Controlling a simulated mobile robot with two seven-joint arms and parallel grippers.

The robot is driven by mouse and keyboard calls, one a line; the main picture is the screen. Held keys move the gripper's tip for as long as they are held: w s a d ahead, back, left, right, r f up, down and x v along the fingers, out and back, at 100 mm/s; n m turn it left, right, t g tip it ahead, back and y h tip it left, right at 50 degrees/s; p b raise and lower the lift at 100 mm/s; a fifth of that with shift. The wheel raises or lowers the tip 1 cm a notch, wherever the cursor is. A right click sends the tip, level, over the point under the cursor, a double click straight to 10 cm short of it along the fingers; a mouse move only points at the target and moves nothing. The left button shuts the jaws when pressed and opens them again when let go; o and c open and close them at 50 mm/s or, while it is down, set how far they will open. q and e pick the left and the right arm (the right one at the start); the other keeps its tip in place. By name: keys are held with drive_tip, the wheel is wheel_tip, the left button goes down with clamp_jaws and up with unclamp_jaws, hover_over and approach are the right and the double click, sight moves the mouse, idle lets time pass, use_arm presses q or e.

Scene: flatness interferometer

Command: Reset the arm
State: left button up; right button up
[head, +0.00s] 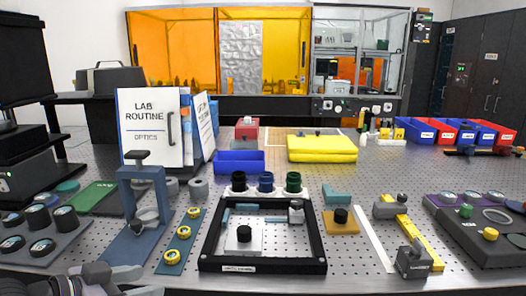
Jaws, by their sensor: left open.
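My left gripper (136,281) is at the bottom left edge of the head view, partly cut off by the frame. It is open, low over the front of the perforated optics table (180,283), and I see nothing between its fingers. It is in front of a blue stand (140,215) and a blue strip with several yellow rings (177,250). My right gripper is not in view.
A black square frame (262,268) stands at the table's middle. Dark round parts on a grey tray (40,245) are at the left. A grey block (413,261) and a dark tray (480,245) are at the right. Bare table shows at the front middle.

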use_arm(q)
drive_tip(key=s+d+f+n+t+y, duration=0.1)
drive_tip(key=s+f+n+y, duration=0.25)
drive_tip(key=f, duration=1.15)
drive_tip(key=s+d+f+n+y, duration=0.1)
drive_tip(key=s+f+y, duration=0.1)
drive_tip(key=s+f, duration=0.9)
drive_tip(key=shift+s+f+p, duration=0.35)
drive_tip(key=shift+s+p, duration=0.05)
drive_tip(key=shift+s, duration=0.65)
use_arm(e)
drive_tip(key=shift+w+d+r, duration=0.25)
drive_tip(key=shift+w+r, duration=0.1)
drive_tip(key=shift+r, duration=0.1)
